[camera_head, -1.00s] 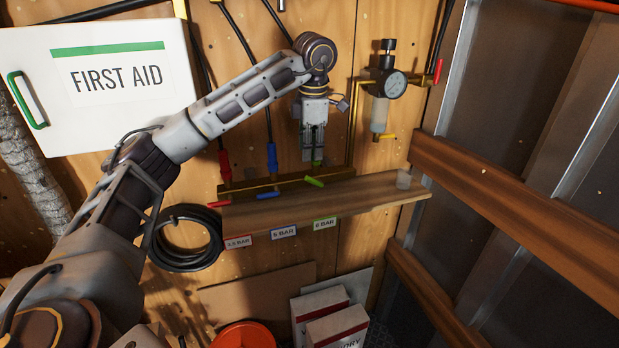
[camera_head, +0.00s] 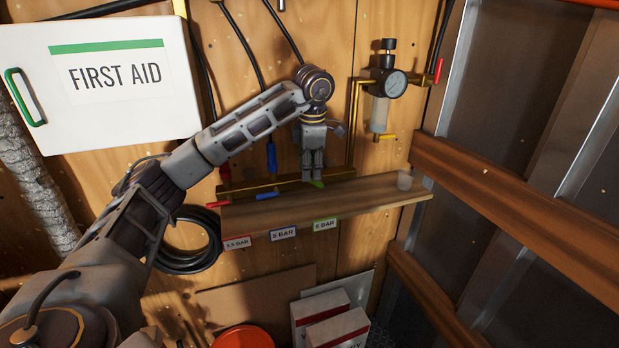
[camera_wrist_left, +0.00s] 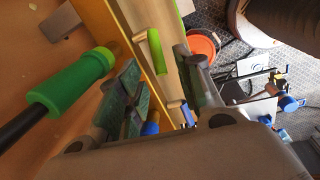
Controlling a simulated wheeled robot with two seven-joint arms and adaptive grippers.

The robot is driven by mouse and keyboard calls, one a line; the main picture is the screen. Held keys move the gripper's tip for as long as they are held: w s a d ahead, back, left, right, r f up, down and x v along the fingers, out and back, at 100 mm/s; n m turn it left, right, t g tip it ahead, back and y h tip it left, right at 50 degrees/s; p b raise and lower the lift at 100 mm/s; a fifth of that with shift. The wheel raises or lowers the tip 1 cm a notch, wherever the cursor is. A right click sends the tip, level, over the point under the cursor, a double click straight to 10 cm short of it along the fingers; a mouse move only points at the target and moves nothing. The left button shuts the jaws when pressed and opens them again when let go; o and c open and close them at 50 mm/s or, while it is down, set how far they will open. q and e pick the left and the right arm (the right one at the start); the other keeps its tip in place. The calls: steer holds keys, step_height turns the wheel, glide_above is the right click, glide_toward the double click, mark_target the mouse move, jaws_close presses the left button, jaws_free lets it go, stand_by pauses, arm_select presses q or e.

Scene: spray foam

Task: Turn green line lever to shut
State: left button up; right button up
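The green line lever (camera_head: 316,184) sits on the brass manifold above the wooden shelf, at the right of the lever row. In the left wrist view the lever (camera_wrist_left: 154,51) lies ahead in the gap between the fingers; I cannot tell if they touch it. My left gripper (camera_head: 313,178) points down over the lever and partly hides it. Its fingers stand apart in the wrist view (camera_wrist_left: 163,88). The green hose connector (camera_wrist_left: 68,84) is left of the fingers there and hidden in the head view. My right gripper is not in view.
The red lever (camera_head: 218,204) and blue lever (camera_head: 267,196) sit left of the green one. A pressure gauge regulator (camera_head: 386,84) hangs to the right. The shelf (camera_head: 350,203) with pressure labels runs below. A first aid box (camera_head: 110,120) is at upper left.

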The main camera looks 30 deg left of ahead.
arm_select(q)
steer(key=shift+w+a+f, duration=0.1)
steer(key=shift+f, duration=0.75)
steer(key=shift+w+a+f, duration=0.1)
steer(key=shift+f, duration=0.7)
jaws_close()
